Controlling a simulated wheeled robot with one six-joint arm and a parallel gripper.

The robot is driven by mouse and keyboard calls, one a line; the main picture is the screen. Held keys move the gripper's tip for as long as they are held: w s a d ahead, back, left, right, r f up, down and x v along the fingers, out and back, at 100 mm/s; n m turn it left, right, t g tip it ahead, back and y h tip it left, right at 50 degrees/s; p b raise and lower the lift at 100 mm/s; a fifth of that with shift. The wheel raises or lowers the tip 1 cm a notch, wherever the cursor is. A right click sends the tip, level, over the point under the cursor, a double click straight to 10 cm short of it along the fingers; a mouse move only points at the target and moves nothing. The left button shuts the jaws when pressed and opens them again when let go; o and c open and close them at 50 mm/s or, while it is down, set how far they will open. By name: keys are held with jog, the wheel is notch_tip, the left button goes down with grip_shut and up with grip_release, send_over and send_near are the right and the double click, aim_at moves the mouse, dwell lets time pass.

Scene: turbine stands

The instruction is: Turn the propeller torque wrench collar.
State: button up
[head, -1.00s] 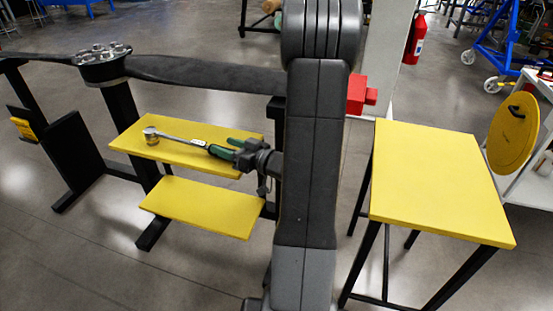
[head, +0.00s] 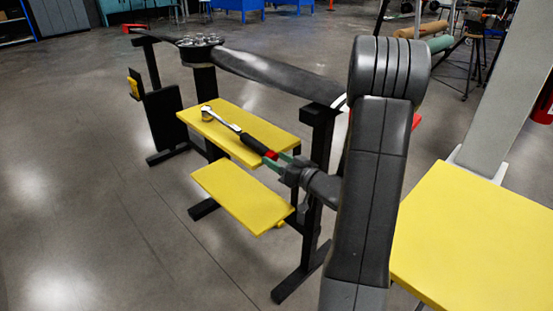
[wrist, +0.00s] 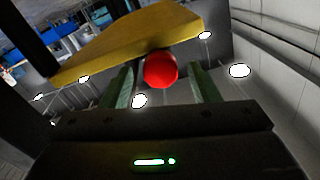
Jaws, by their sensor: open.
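The torque wrench (head: 232,128) lies on the upper yellow shelf (head: 276,132) below the propeller (head: 285,76). Its metal head is at the far left end and its black handle points toward my gripper (head: 277,161). The collar (head: 269,155) is red and sits at the near end of the handle. In the wrist view the red round end (wrist: 160,69) shows head-on, between my two green fingers. My gripper is open, with a finger on each side of the red end and gaps beside it. How deep the red end sits between the fingers I cannot tell.
The propeller hub (head: 200,42) with several bolts stands on a black post at the back left. A lower yellow shelf (head: 240,196) is below the wrench. A yellow table (head: 480,245) stands at right, beyond my arm. The floor at left is clear.

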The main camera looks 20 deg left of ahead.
jog(key=shift+w+a, duration=0.1)
jog(key=shift+a, duration=0.4)
jog(key=c, duration=1)
jog(key=shift+b, duration=0.3)
